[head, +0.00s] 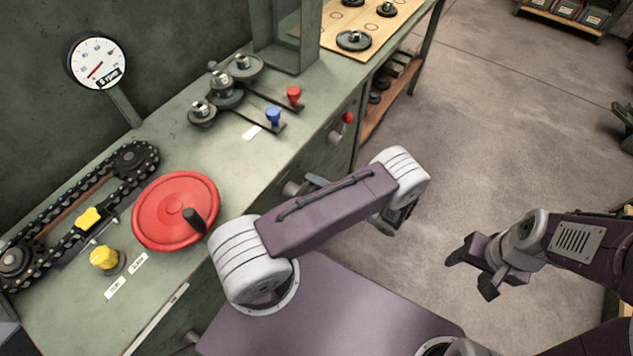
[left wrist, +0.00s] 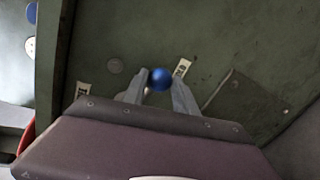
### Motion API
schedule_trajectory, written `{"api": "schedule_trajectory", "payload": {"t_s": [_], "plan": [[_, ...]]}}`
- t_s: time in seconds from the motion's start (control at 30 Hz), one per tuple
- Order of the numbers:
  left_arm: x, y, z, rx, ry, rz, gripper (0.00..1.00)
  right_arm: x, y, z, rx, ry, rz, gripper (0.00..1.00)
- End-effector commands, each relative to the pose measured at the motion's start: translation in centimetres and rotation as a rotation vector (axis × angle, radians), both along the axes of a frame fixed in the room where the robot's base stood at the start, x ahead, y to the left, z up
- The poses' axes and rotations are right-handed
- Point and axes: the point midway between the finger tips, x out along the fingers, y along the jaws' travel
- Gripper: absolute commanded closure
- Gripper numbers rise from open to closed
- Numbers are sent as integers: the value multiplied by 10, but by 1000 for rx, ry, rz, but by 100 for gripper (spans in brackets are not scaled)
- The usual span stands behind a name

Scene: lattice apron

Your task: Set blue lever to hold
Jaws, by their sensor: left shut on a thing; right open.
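The blue lever shows its round blue knob (left wrist: 160,78) in the left wrist view, in front of a dark green panel. My left gripper (left wrist: 157,86) has a finger on each side of the knob and is shut on the lever just at or below it. In the head view my left forearm hides most of that gripper and the lever. My right gripper (head: 471,275) is open and empty above the floor.
On the green bench top (head: 90,320) are a red handwheel (head: 165,205), a yellow knob (head: 104,258), a chain drive (head: 135,158), and blue (head: 273,115) and red (head: 294,94) handles. A red-knobbed lever (head: 347,118) sits on the bench front.

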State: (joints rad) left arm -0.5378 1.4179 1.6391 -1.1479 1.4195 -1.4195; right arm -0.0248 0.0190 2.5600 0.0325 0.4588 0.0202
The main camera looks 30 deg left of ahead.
Motion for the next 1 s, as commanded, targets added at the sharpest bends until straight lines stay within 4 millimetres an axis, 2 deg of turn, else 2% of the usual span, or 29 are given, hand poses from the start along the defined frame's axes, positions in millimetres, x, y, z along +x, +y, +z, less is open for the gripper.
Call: {"api": "schedule_trajectory", "payload": {"t_s": [0.03, 0.07, 0.1, 0.13, 0.47, 0.57, 0.8, 1.0], "plan": [[-1, 0, -2, -4, 3, 2, 100, 0, 0, 0, 0, 0, 0, 41], [-1, 0, -2, -4, 3, 2, 61, 0, 0, 0, 0, 0, 0, 41], [-1, 0, -2, -4, 3, 2, 49, 0, 0, 0, 0, 0, 0, 41], [-1, 0, -2, -4, 3, 2, 45, 0, 0, 0, 0, 0, 0, 41], [-1, -3, 0, -2, 0, 0, 45, 0, 0, 0, 0, 0, 0, 41], [-2, -19, 3, -2, -3, -4, 45, 0, 0, 0, 0, 0, 0, 41], [-9, -70, 11, -4, -1, -4, 45, 0, 0, 0, 0, 0, 0, 41], [-12, -88, 15, -3, 1, 1, 45, 0, 0, -1, 0, 0, 0, 41]]}}
